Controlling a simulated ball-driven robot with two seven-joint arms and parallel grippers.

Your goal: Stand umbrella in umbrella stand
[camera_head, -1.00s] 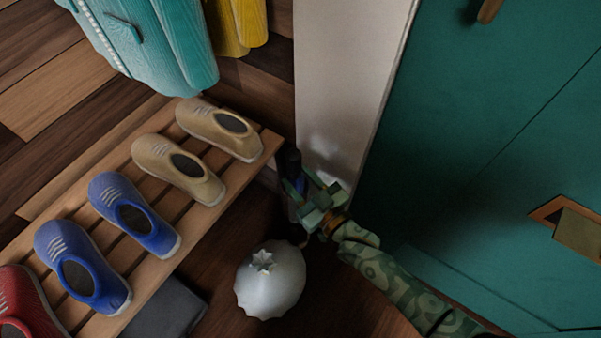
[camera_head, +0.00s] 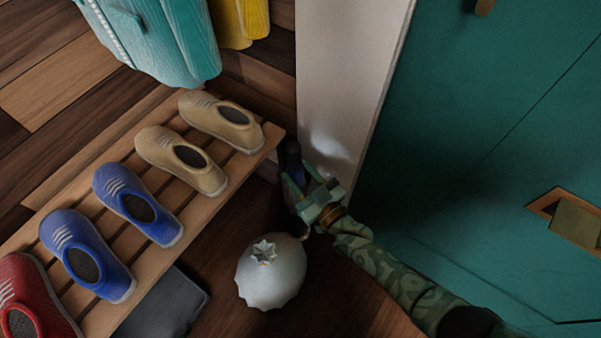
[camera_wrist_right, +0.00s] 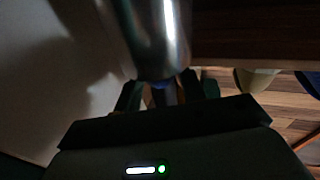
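A slim dark upright thing with a blue part (camera_head: 291,153) stands between the end of the shoe bench and the pale wall; it looks like the umbrella, seen steeply from above. My right gripper (camera_head: 303,183) has its fingers apart on either side of it. In the right wrist view, a dark shaft (camera_wrist_right: 167,95) shows between the fingers, with a shiny metal cylinder (camera_wrist_right: 158,40) against its end. I cannot tell whether this cylinder is the umbrella stand. Contact at the fingers is unclear. My left gripper is out of view.
A slatted bench (camera_head: 245,165) holds several shoes on the left. A pale ribbed round object (camera_head: 272,280) with a star-shaped top is below my right gripper in the picture. The pale wall (camera_head: 345,70) and green door (camera_head: 480,180) bound the right side.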

